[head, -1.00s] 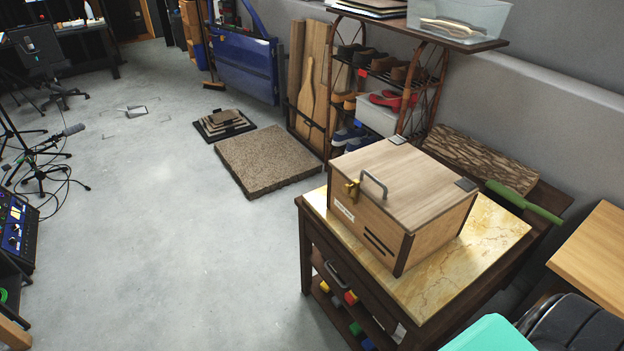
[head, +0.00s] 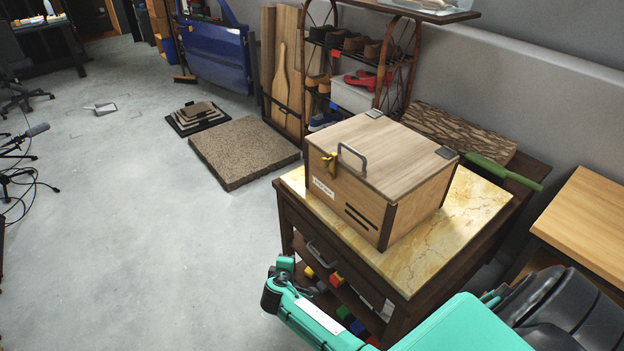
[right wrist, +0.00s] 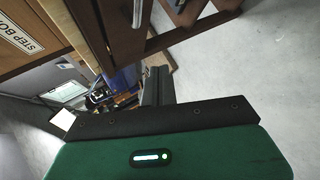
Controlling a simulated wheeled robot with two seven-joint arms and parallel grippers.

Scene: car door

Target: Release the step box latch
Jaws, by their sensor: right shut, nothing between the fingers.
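The step box (head: 345,194) is a wooden box with a grey handle (head: 352,160) on its closed lid. It stands on a marble-topped cabinet. Its brass-coloured latch (head: 330,163) sits at the front edge, above a white label; its exact position is too small to tell. In the right wrist view the box side with its "STEP BOX" label (right wrist: 20,36) shows at the upper left, seen sideways. My right gripper (right wrist: 157,84) is shut and empty, apart from the box. In the head view my right arm is low in front of the cabinet. My left gripper is out of view.
The cabinet (head: 468,215) has a drawer handle and coloured blocks on a lower shelf. A wooden table (head: 590,222) stands at the right.

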